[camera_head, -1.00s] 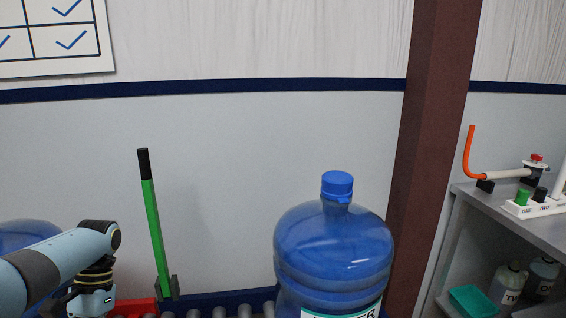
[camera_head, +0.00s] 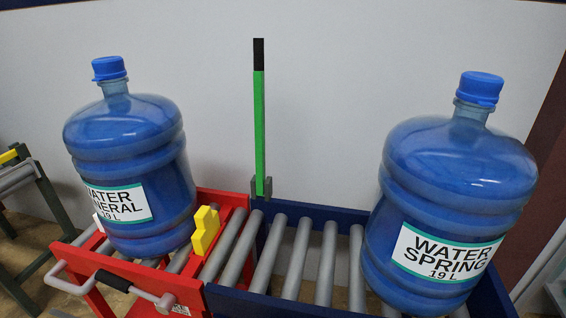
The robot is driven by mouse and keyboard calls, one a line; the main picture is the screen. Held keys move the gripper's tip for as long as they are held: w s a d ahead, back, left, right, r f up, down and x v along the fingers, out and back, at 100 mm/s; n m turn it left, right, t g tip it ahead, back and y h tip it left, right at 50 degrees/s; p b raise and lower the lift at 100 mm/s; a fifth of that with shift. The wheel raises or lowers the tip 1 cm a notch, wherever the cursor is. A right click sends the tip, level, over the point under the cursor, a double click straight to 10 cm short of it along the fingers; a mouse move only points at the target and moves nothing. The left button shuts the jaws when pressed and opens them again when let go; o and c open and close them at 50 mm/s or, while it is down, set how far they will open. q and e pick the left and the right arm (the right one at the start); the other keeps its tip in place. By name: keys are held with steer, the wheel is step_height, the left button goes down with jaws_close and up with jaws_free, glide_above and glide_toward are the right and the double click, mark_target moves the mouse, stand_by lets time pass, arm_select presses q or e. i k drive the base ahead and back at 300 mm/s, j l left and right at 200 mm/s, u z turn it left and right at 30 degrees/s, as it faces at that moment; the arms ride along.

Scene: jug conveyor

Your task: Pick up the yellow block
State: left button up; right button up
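The yellow block (camera_head: 205,230) is a small stepped piece on the rollers at the right end of the red cart (camera_head: 192,291). It stands just right of the blue jug labelled "WATER MINERAL" (camera_head: 130,165); I cannot tell whether they touch. Neither of my grippers shows in the head view now.
A second blue jug labelled "WATER SPRING" (camera_head: 447,190) stands on the blue-framed roller conveyor (camera_head: 318,213) at right. A green lever with a black grip (camera_head: 259,125) rises behind the conveyor. The rollers between the yellow block and the right jug are clear.

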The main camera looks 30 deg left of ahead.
mark_target(207, 221)
steer(key=u, duration=1.35)
steer(key=k+l+u, duration=0.1)
steer(key=l+u, duration=0.15)
steer(key=u, duration=0.15)
